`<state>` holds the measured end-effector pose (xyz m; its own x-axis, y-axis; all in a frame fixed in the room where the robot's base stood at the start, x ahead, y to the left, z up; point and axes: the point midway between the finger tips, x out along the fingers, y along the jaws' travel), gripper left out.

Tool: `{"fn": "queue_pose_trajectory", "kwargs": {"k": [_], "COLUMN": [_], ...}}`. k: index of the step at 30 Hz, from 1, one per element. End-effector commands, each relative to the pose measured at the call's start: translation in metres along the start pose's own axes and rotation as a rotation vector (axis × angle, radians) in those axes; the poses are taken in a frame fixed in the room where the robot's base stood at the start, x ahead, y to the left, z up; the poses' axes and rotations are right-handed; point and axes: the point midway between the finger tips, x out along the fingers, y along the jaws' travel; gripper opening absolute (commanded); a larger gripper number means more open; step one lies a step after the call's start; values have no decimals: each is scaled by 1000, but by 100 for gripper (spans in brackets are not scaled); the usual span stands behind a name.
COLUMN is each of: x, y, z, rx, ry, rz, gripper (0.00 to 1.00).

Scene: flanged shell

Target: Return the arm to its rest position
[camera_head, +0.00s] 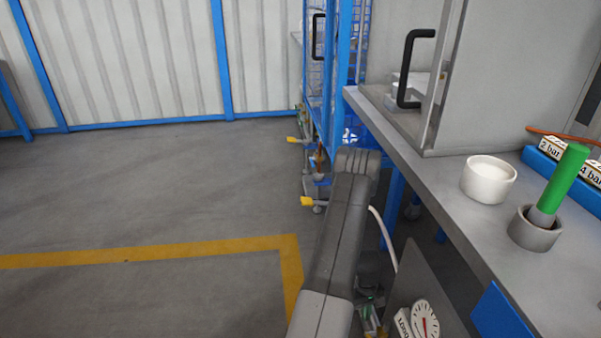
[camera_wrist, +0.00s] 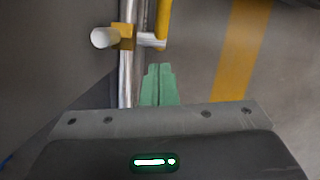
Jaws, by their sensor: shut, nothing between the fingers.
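My arm (camera_head: 338,235) stretches up the middle of the head view, alongside the bench's left edge. My gripper (camera_wrist: 159,70) shows in the wrist view as two green fingers pressed together with nothing between them. It points toward metal pipes (camera_wrist: 127,75) with a yellow fitting (camera_wrist: 123,37), and I cannot tell whether it touches them. In the head view the fingers are not clearly seen.
The grey bench (camera_head: 445,200) at right bears a white cup (camera_head: 488,180), a green-handled tool (camera_head: 565,178) in a grey holder (camera_head: 535,232) and a cabinet (camera_head: 495,75). A dial gauge (camera_head: 425,320) sits low beside my arm. Blue shelving (camera_head: 333,75) stands behind. The left floor is clear.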

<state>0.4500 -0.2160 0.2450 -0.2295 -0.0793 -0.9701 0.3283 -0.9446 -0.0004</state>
Motion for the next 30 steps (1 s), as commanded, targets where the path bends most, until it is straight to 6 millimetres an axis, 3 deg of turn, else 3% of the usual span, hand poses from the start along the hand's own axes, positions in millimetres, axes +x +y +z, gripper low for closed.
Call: {"fn": "queue_pose_trajectory", "kwargs": {"k": [6, 15, 30], "x": [-25, -71, -81], "y": [0, 0, 0], "z": [-37, -34, -34], "rx": [-3, -1, -1], "ry": [3, 2, 0], "rz": [3, 1, 0], "gripper": [0, 0, 0]}}
